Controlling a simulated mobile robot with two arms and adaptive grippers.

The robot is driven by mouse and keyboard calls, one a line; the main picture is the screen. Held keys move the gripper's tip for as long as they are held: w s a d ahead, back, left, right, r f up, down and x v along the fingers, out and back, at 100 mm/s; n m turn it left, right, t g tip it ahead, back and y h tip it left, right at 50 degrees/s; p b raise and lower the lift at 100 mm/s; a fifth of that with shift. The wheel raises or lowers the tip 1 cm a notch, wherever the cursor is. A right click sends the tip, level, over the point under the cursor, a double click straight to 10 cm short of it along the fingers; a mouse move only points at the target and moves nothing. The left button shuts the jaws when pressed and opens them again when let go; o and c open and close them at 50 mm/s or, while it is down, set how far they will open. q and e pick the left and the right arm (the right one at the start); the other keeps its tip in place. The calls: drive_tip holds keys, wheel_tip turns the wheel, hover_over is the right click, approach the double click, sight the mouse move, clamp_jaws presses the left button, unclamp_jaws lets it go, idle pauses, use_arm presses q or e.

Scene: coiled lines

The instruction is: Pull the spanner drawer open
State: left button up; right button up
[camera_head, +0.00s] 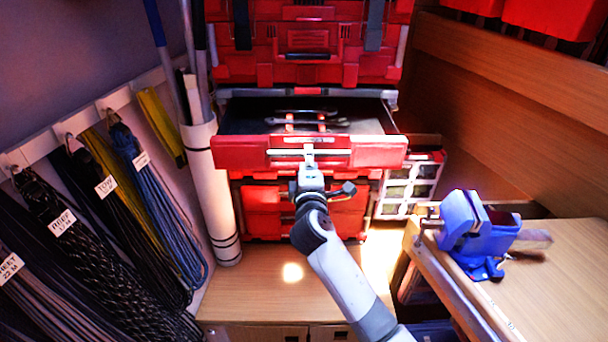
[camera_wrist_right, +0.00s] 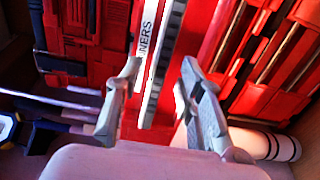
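The spanner drawer (camera_head: 235,155) is a red drawer in the red tool stack and stands pulled out, its dark inside showing. Spanners (camera_head: 300,121) lie in it. Its pale handle bar (camera_head: 283,152) runs along the front. In the right wrist view the handle bar (camera_wrist_right: 160,65) crosses the picture beside a white label ending in "NERS" (camera_wrist_right: 147,35). My right gripper (camera_head: 309,155) is at the handle. In the wrist view its fingers (camera_wrist_right: 160,88) are apart, one on each side of the bar, with gaps showing. My left gripper is not in view.
Coiled ropes (camera_head: 90,240) with labels hang on the left wall. A white tube (camera_head: 212,195) stands left of the drawer. A blue vise (camera_head: 480,230) sits on the wooden bench (camera_head: 560,290) at right.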

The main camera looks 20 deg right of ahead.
drive_tip(key=v, duration=0.9)
drive_tip(key=shift+s, duration=0.2)
drive_tip(key=shift+a+r, duration=0.1)
